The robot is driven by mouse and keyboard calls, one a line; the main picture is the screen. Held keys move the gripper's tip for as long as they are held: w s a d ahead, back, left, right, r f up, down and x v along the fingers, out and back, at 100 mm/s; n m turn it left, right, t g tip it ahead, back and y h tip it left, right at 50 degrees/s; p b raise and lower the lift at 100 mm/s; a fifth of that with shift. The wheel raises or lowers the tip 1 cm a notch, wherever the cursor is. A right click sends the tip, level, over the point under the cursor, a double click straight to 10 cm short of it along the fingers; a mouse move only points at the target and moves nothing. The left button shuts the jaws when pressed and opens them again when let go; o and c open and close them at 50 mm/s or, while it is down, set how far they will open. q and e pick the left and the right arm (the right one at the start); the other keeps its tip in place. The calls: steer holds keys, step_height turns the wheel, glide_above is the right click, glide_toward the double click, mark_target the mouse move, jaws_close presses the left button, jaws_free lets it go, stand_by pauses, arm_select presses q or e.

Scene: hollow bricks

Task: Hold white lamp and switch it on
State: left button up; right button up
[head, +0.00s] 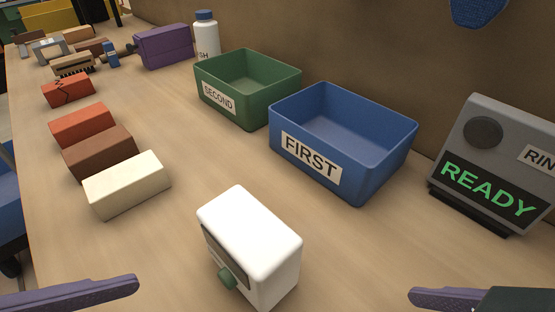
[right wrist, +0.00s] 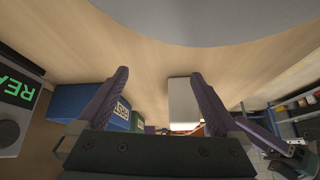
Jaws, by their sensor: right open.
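The white lamp (head: 250,240), a white box with a dark panel and a green knob (head: 227,279) on its front-left face, stands upright on the table. In the right wrist view the white lamp (right wrist: 183,101) shows beyond the fingers, nearer the right-hand one. My left gripper (head: 85,291) is at the lower left of the head view, apart from the lamp; only a purple finger shows clearly, so its opening is unclear. My right gripper (right wrist: 160,73) is open and empty, its purple fingers spread. In the head view it is at the lower right, apart from the lamp.
A blue bin (head: 345,140) marked FIRST and a green bin (head: 250,88) marked SECOND stand behind the lamp. A grey device (head: 495,160) reading READY is at right. Cream (head: 128,184), brown (head: 100,152) and red bricks (head: 83,125) line the left. Table around the lamp is clear.

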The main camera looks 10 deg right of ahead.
mark_target(249, 238)
steer(key=a+r+t+y, duration=0.1)
steer(key=a, duration=0.1)
steer(key=w+a+r+n+t+y, duration=0.1)
steer(key=a+y, duration=0.1)
steer(key=w+a+r+n+t+y, duration=0.1)
steer(key=a, duration=0.1)
steer(key=shift+w+a+t, duration=0.25)
steer(key=shift+a+t, duration=0.1)
steer(key=shift+t, duration=0.05)
steer(key=shift+w+a+r+t+y, duration=0.1)
steer(key=shift+w+r+t+y, duration=0.25)
steer(key=shift+t, duration=0.35)
steer(key=shift+w, duration=0.15)
steer(key=x, duration=0.9)
steer(key=shift+w+a, duration=0.2)
steer(key=shift+c, duration=0.2)
jaws_close()
arm_select(q)
jaws_close()
